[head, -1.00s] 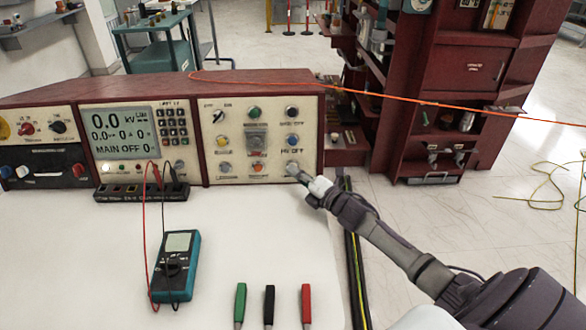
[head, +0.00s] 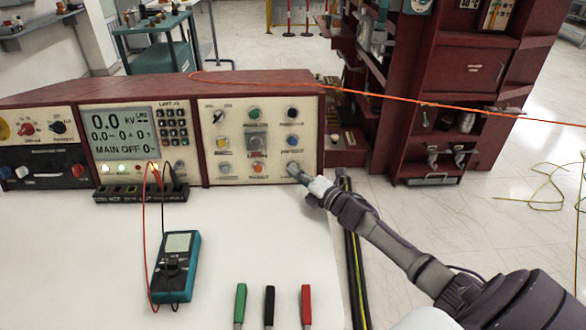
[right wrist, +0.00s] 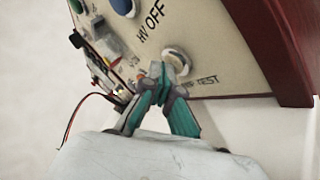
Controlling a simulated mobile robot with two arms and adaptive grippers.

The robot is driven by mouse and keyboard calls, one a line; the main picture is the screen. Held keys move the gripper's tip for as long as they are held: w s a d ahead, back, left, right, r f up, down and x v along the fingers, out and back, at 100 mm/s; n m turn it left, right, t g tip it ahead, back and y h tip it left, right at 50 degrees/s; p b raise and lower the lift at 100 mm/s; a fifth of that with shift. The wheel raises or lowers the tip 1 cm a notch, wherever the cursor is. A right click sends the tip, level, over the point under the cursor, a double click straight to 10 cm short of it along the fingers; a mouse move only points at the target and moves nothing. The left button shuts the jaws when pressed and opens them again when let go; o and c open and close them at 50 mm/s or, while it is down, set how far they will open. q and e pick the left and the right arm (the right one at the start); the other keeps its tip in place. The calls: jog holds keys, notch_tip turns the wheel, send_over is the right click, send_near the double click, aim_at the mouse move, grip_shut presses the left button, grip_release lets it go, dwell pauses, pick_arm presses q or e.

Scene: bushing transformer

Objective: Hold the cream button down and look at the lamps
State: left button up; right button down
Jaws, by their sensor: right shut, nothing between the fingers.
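The cream button (head: 292,168) is at the lower right of the pale control panel (head: 238,180), and it shows in the right wrist view (right wrist: 178,58) beside lettering that reads TEST. My right gripper (head: 302,178) is shut and empty. Its fingertips (right wrist: 166,76) are at the button and seem to touch it; how far it is pressed in cannot be told. My left gripper is not in view.
A teal multimeter (head: 178,262) lies on the white bench top (head: 90,260), with leads rising to a black socket strip (head: 130,194). Green, black and red-handled probes (head: 270,305) lie at the front. An orange cable (head: 420,103) crosses to the right.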

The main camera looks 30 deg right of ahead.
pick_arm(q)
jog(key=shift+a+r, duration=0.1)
pick_arm(e)
jog(key=shift+s+a+r+p, duration=0.2)
jog(key=shift+s+a+p, duration=0.25)
jog(key=shift+s+p, duration=0.25)
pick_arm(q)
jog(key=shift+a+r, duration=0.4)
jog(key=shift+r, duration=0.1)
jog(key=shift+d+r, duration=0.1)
pick_arm(e)
jog(key=shift+a, duration=0.1)
